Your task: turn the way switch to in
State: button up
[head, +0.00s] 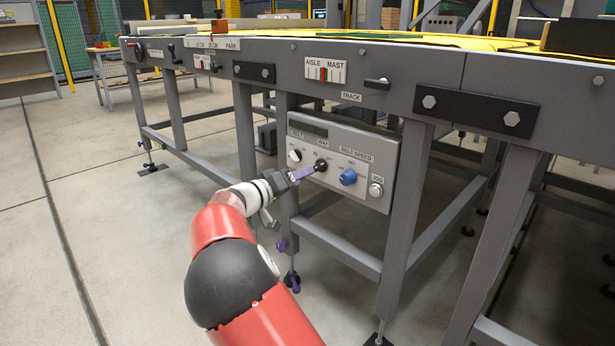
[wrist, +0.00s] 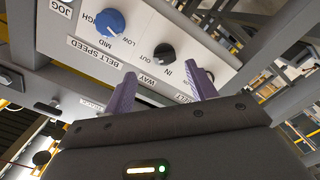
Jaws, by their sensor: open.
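The way switch is a small black round knob (head: 321,165) on the grey control panel (head: 368,146), under the WAY label. In the wrist view the knob (wrist: 158,53) shows between the IN and OUT marks, with the panel appearing roughly upside down. I cannot tell clearly which mark its pointer faces. My gripper (head: 305,173) is at the panel front, close to the knob. In the wrist view my gripper's (wrist: 163,88) two purple fingers are spread and empty. The knob shows beyond the gap between them; whether a fingertip touches it is unclear.
A blue belt speed knob (head: 348,177) and a pale JOG button (head: 376,190) sit right of the way switch. Another knob (head: 295,155) is to its left. The conveyor frame's grey legs (head: 402,220) stand beside the panel. Open floor (head: 130,250) lies left.

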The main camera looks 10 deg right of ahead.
aim_at(315, 168)
jog(key=w+x, duration=0.1)
jog(key=x, duration=0.6)
jog(key=shift+a+t, duration=0.3)
jog(key=shift+w+r, duration=0.1)
jog(key=shift+r, duration=0.05)
jog(key=shift+c, duration=0.3)
jog(key=c, duration=0.9)
